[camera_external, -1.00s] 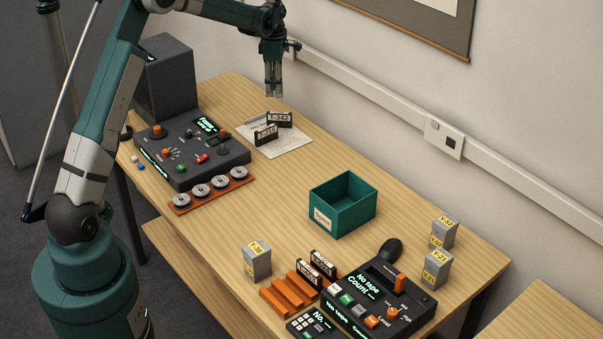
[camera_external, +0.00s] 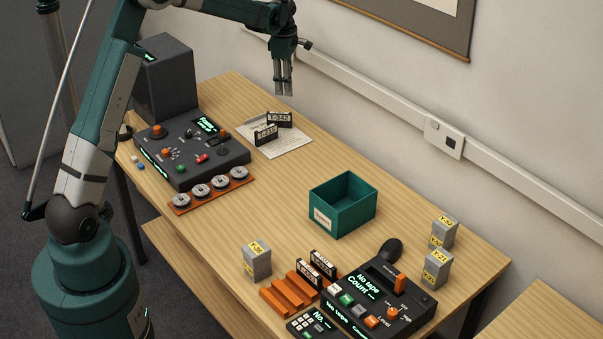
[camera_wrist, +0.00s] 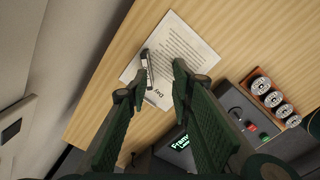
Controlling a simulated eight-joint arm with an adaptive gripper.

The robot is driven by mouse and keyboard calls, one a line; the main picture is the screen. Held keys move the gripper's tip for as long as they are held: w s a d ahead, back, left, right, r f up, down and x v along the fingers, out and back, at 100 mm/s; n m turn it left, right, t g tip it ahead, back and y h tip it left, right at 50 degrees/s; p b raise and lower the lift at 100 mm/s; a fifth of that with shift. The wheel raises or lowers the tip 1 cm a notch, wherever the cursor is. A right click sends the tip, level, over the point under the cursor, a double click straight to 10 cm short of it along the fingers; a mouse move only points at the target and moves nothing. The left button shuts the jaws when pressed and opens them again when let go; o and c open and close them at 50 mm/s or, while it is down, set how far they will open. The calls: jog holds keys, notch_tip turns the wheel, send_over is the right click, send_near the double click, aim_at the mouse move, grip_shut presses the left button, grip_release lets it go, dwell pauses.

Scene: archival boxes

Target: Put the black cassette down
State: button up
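Two black cassettes with white label strips stand on the white sheet at the far part of the table: one marked T-342 (camera_external: 279,119) and one that seems to read T-215 (camera_external: 265,135). In the wrist view a small black cassette (camera_wrist: 147,70) stands on the sheet, and the left finger may hide the other. My gripper (camera_external: 284,93) hangs above and beyond them, fingers down, touching nothing. In the wrist view my gripper (camera_wrist: 156,82) has its fingers apart with nothing between them. Two more black cassettes (camera_external: 323,266) stand beside the orange rack (camera_external: 288,293).
The white sheet (camera_external: 290,144) lies near a dark console (camera_external: 185,150) and a rack of reels (camera_external: 210,189). An open green box (camera_external: 342,205) stands mid-table. Grey boxes (camera_external: 257,263) and another console (camera_external: 378,300) are nearer. Bare wood separates the sheet from the green box.

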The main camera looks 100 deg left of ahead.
jog(key=w+d+r+m+t, duration=0.1)
jog(key=w+d+r+m, duration=0.35)
jog(key=d, duration=0.65)
jog(key=w+d+r+m+y, duration=0.1)
jog(key=w+d+r+m, duration=0.2)
jog(key=w+d+r, duration=0.5)
jog(key=w+d+r+m+t, duration=0.1)
jog(key=w+d+r+m, duration=0.3)
jog(key=d, duration=0.9)
jog(key=d+r+m, duration=0.3)
jog(key=d+m, duration=0.1)
jog(key=d, duration=1)
jog(key=s+d+r+m+t, duration=0.15)
jog(key=d+m, duration=0.25)
jog(key=d, duration=0.7)
jog(key=s+d+r+m+t, duration=0.1)
jog(key=s+d+m, duration=0.3)
jog(key=d, duration=0.7)
jog(key=s+d+f+m+t, duration=0.1)
jog(key=s+d+f+m, duration=0.2)
jog(key=d, duration=0.6)
jog(key=s+d+f+m+t+h, duration=0.1)
jog(key=s+d+f+m, duration=0.2)
jog(key=s+d+m, duration=0.4)
jog(key=shift+s+d+m, duration=0.35)
jog(key=shift+s+d, duration=0.45)
jog(key=shift+d, duration=0.15)
jog(key=shift+t, duration=0.25)
